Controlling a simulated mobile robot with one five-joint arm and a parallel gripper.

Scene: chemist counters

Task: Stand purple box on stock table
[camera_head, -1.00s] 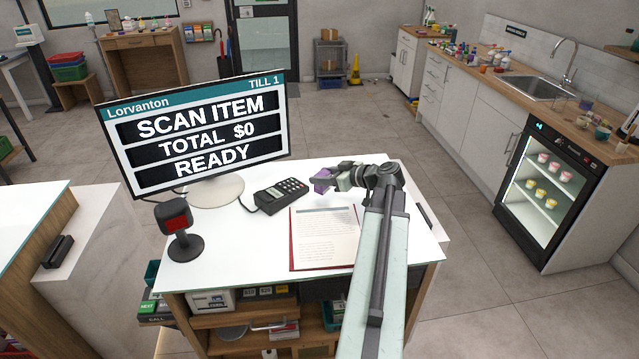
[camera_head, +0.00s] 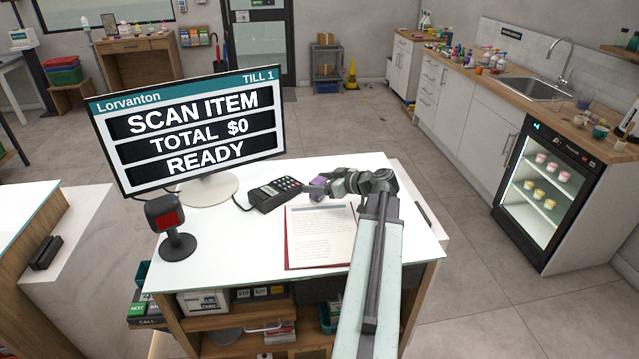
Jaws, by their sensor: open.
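The small purple box (camera_head: 318,182) is at the far part of the white till counter (camera_head: 225,245), between the card terminal and my arm's end. It is partly hidden by my gripper (camera_head: 316,190), which is open with its fingers right at the box. Whether the fingers touch it, and whether the box rests on the counter, I cannot tell. No table in view is legibly marked as the stock table.
A wooden desk (camera_head: 140,46) stands at the back left. A fridge (camera_head: 548,190) and sink counter line the right. The floor between is largely clear.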

